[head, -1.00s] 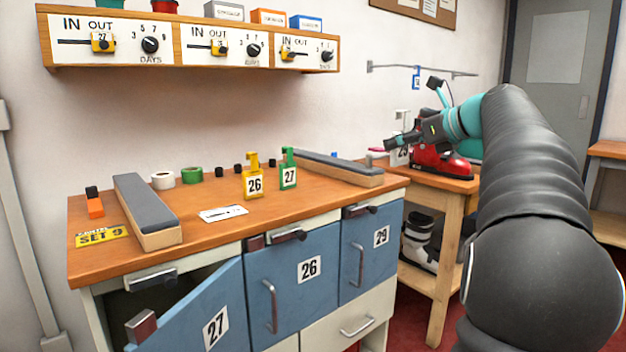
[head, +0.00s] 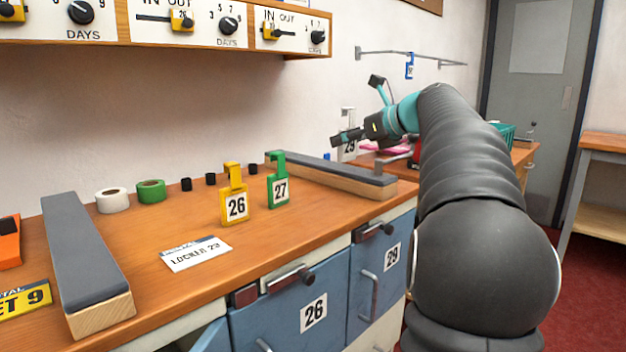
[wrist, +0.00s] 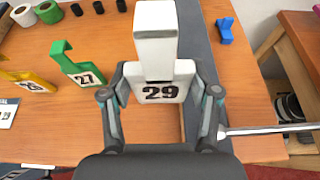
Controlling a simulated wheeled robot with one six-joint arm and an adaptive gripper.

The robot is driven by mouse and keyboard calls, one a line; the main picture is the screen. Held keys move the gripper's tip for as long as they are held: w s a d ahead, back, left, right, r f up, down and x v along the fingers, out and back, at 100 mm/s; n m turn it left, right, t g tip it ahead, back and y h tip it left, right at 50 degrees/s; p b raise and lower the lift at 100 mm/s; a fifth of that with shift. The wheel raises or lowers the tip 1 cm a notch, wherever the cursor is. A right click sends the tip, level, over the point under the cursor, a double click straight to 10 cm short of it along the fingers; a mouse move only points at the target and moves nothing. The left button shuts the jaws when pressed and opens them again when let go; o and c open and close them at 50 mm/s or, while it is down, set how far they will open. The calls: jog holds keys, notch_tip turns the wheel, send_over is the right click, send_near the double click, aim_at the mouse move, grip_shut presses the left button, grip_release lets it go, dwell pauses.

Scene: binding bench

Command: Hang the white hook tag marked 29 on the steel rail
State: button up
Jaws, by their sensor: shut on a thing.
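The white hook tag marked 29 (wrist: 160,70) is upright between the two fingers of my gripper (wrist: 161,94) in the wrist view. In the head view my gripper (head: 346,137) is shut on the tag (head: 349,151), which is partly hidden behind the fingers. Gripper and tag appear above the right end of the wooden bench. The thin steel rail (head: 430,61) is on the back wall, higher and further right than my gripper. A blue tag (head: 409,66) hangs on it. The held tag is apart from the rail.
A yellow tag 26 (head: 235,194) and a green tag 27 (head: 278,180) stand on the bench (head: 190,290). Long grey-topped blocks (head: 85,265) lie there too. A wall shelf with dials (head: 200,45) overhangs the left. The wall around the rail is mostly clear.

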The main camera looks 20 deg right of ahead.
jog(key=w+a+f, duration=0.2)
jog(key=a, duration=0.1)
jog(key=w+a+f+b, duration=0.1)
jog(key=w+a+f, duration=0.1)
jog(key=w+a, duration=0.1)
jog(key=shift+w+f, duration=0.1)
jog(key=shift+f, duration=0.3)
jog(key=shift+f+b, duration=0.55)
jog(key=shift+f, duration=1.45)
jog(key=shift+f, duration=0.1)
jog(key=o, duration=1)
jog(key=shift+d+r, duration=0.1)
jog(key=shift+r, duration=0.1)
jog(key=v, duration=1.2)
